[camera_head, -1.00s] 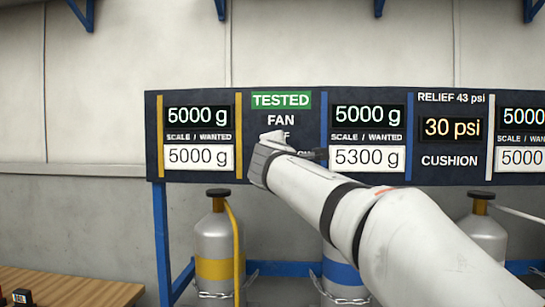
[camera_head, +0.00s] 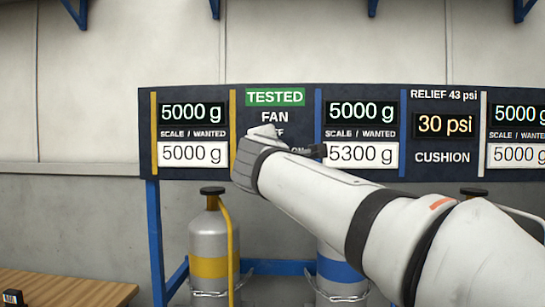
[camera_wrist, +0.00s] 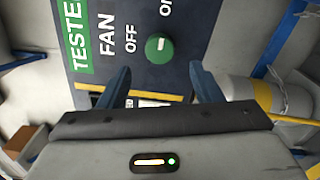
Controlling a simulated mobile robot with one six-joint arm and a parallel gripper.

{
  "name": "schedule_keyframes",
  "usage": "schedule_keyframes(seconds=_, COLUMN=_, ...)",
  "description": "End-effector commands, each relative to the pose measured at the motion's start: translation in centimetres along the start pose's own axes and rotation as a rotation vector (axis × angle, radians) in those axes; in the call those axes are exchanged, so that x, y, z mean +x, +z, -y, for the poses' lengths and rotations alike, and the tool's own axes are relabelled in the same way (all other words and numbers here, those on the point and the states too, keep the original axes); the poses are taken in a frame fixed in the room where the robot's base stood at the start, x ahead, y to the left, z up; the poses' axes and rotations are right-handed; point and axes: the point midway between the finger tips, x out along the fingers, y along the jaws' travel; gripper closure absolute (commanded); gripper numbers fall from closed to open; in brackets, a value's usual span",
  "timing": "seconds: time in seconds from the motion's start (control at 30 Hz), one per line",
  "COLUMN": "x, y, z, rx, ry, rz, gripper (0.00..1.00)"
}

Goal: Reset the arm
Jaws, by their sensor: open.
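My arm reaches from the lower right to the fan section of the dark panel (camera_head: 225,185). In the head view the arm's end covers part of the OFF / ON lettering, and its fingertips cannot be made out. In the wrist view my gripper (camera_wrist: 161,84) is open, its two dark blue fingers apart with nothing between them. A round green fan knob (camera_wrist: 159,47) sits on the panel beyond the fingertips, not touched by them. It has a small pale mark; which setting it points to is hard to tell. A green TESTED label (camera_head: 275,97) is above FAN.
Yellow-banded (camera_head: 208,240) and blue-banded (camera_head: 338,285) cylinders stand chained below the panel on a blue frame (camera_head: 155,235). Displays read 5000 g over 5000 g, 5000 g over 5300 g, and 30 psi. A wooden table (camera_head: 75,290) is at lower left.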

Motion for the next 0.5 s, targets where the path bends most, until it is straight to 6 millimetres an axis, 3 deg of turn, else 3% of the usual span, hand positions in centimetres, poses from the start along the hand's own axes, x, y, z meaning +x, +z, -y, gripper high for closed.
schedule_keyframes(seconds=0.4, x=-0.8, y=0.1, z=0.1, rx=0.001, ry=-0.003, rz=0.002, gripper=0.41)
schedule_keyframes(seconds=0.5, x=-0.8, y=0.9, z=1.1, rx=0.036, ry=-0.041, rz=0.011, gripper=0.41)
